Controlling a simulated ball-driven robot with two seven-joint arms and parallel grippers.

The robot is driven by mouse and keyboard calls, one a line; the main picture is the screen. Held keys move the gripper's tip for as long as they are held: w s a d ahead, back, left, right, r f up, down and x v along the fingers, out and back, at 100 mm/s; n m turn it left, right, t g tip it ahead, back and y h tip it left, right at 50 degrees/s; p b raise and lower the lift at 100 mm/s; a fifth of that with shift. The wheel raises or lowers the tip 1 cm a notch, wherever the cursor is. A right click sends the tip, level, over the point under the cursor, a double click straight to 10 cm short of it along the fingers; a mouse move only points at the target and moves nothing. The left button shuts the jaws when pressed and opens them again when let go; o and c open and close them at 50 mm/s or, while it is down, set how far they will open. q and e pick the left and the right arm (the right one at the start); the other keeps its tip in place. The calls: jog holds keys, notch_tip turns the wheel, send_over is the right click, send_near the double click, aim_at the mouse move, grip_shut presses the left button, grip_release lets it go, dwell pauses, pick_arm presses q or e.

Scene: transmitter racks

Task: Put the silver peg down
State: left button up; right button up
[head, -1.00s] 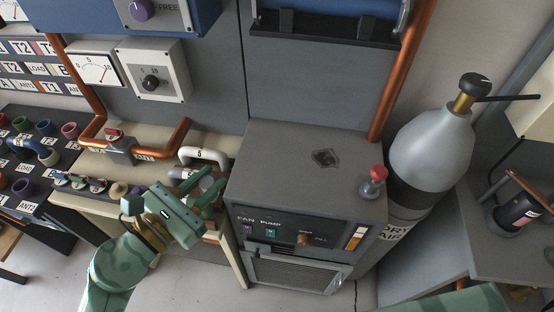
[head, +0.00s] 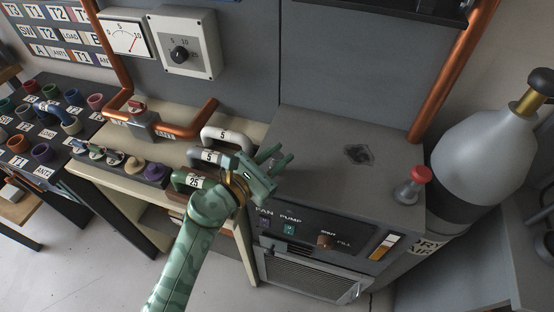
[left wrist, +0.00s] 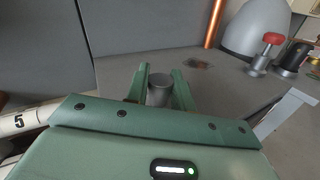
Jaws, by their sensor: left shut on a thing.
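The silver peg (left wrist: 158,92) is a short grey cylinder between the fingers of my left gripper (left wrist: 160,88) in the left wrist view. The gripper is shut on it. In the head view my left gripper (head: 273,160) is at the left edge of the grey cabinet top (head: 320,165), with its fingers pointing right. There the peg is hard to make out among the fingers. I cannot tell its height above the top. My right gripper is not in view.
A red-capped metal peg (head: 412,185) stands at the right of the cabinet top, beside a dark diamond mark (head: 359,154). Pipe pieces with number labels (head: 228,138) lie on the bench to the left. A grey gas cylinder (head: 483,155) stands at right. The middle of the cabinet top is clear.

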pick_arm(q)
jog(key=shift+f, duration=0.15)
jog(key=o, duration=1)
jog(key=shift+s+a+r, duration=0.1)
jog(key=shift+a+r, duration=0.05)
jog(key=shift+r, duration=0.05)
jog(key=shift+v, duration=5.85)
